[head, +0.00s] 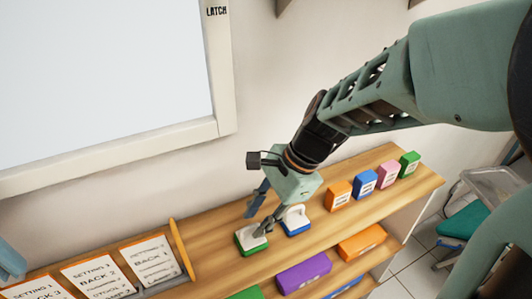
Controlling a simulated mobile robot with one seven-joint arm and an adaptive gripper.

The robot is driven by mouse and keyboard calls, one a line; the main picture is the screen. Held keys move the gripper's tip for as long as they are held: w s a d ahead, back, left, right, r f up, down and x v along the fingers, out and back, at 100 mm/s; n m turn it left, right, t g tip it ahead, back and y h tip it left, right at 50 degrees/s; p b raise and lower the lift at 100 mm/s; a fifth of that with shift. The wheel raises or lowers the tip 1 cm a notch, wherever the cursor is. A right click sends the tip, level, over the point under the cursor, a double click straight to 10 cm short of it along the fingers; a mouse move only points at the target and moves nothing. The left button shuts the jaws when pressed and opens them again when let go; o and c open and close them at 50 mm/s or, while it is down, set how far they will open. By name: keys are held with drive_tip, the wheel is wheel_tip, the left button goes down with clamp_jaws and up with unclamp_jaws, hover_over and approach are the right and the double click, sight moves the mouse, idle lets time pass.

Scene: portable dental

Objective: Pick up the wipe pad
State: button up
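Two small pads lie on the wooden shelf top below my gripper (256,222). One is white with a green base (246,244). The other is white with a blue base and an upright white loop handle (298,212). I cannot tell from a label which is the wipe pad. My gripper points down over the green-based pad, its two fingers visibly apart. The nearer fingertip is at or just above that pad's top, and contact is unclear. The fingers hide part of the pad, including any handle. The blue-based pad is just right of the fingers.
The wooden shelf (208,226) runs along the wall, with orange, blue, pink and green boxes (365,184) to the right. A purple block (303,272) lies on a lower level. A framed panel is above.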

drive_tip(key=shift+b+x, duration=0.3)
drive_tip(key=shift+x, duration=0.55)
drive_tip(key=shift+c, duration=0.6)
clamp_jaws()
drive_tip(key=shift+r, duration=0.2)
